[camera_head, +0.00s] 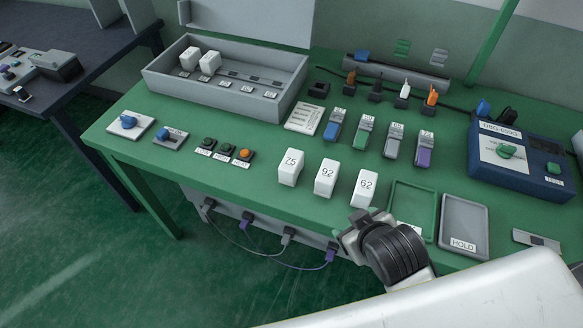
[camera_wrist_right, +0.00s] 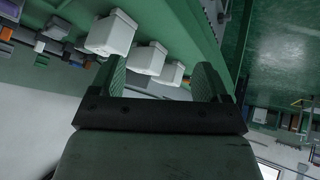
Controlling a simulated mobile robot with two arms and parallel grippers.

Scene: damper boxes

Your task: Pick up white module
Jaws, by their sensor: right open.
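Three white modules stand in a row on the green table, marked 75 (camera_head: 289,167), 92 (camera_head: 325,179) and 62 (camera_head: 363,190). Two more white modules (camera_head: 209,62) sit in the grey box at the back left. My right gripper (camera_head: 360,222) is at the table's front edge, just in front of the 62 module and apart from it. In the right wrist view my right gripper (camera_wrist_right: 163,80) is open, with several white blocks (camera_wrist_right: 147,59) beyond and between its fingers; their labels do not show. My left gripper is out of view.
The open grey box (camera_head: 225,98) stands at the back left. A green tray (camera_head: 412,205) and a grey HOLD tray (camera_head: 463,226) lie right of the modules. A blue tester (camera_head: 520,160) stands at the right.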

